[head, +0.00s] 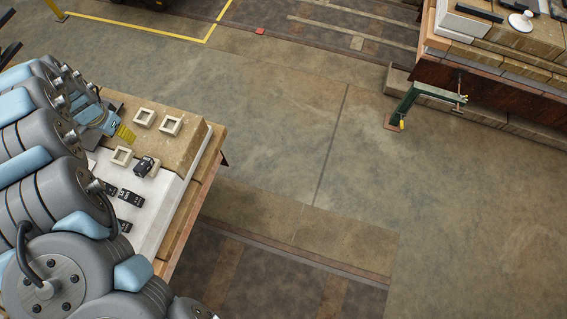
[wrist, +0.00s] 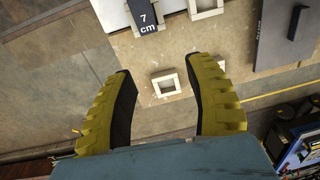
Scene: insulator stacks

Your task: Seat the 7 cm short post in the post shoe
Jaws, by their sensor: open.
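The 7 cm short post (wrist: 146,16) is a dark block with white "7 cm" lettering, at the top of the wrist view. A pale square frame shows around or under its near end; I cannot tell how they fit together. A small dark block (head: 145,164) at a pale frame in the head view looks like the same post. An empty pale square frame (wrist: 166,83) lies between my fingers in the wrist view. No frame is marked as the post shoe. My gripper (wrist: 165,70) is open and empty, with yellow fingers spread wide. In the head view its yellow fingertip (head: 125,134) is over the bench.
More empty square frames (head: 145,117) (head: 171,125) stand on the tan bench top. Black labelled pieces (head: 131,197) lie on the white surface. A long dark slab (wrist: 286,32) is at the wrist view's upper right.

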